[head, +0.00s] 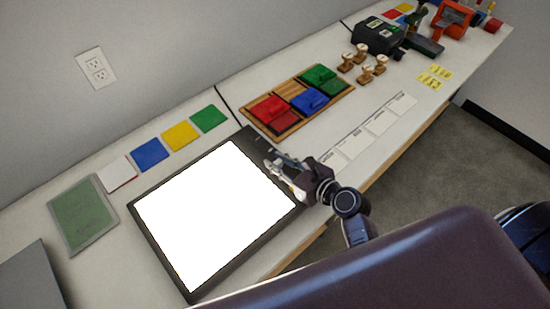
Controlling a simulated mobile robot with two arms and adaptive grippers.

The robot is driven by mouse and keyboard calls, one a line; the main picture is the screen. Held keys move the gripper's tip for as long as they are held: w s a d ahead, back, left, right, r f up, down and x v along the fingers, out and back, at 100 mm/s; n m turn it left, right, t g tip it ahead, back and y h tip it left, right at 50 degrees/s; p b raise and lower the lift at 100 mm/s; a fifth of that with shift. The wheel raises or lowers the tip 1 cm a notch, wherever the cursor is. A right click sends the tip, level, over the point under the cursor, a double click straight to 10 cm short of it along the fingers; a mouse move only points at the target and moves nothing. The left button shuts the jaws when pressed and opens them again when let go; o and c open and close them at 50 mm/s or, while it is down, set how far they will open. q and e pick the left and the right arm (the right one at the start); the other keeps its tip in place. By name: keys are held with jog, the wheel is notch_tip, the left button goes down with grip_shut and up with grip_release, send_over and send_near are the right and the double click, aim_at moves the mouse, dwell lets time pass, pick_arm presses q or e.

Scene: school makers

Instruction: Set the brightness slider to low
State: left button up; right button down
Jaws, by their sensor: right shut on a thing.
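A light pad (205,222) with a bright white panel and a dark frame lies on the white table, left of centre. My right gripper (274,168) is over the pad's right edge, near its upper right corner, with its fingertips at the dark frame. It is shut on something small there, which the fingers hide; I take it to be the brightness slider. The slider's setting cannot be made out. My left gripper does not show.
White, blue, yellow and green squares (150,154) lie behind the pad, and a green sheet (82,215) is to its left. A wooden tray with coloured blocks (246,109) stands to the upper right.

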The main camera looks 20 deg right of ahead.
jog(key=c, duration=2.1)
grip_release()
jog(key=shift+s+f, duration=0.1)
jog(key=shift+f, duration=0.05)
jog(key=o, duration=0.4)
jog(key=shift+s+d, duration=0.1)
jog(key=shift+s, duration=0.05)
jog(key=v, duration=1.2)
jog(key=shift+d, duration=0.1)
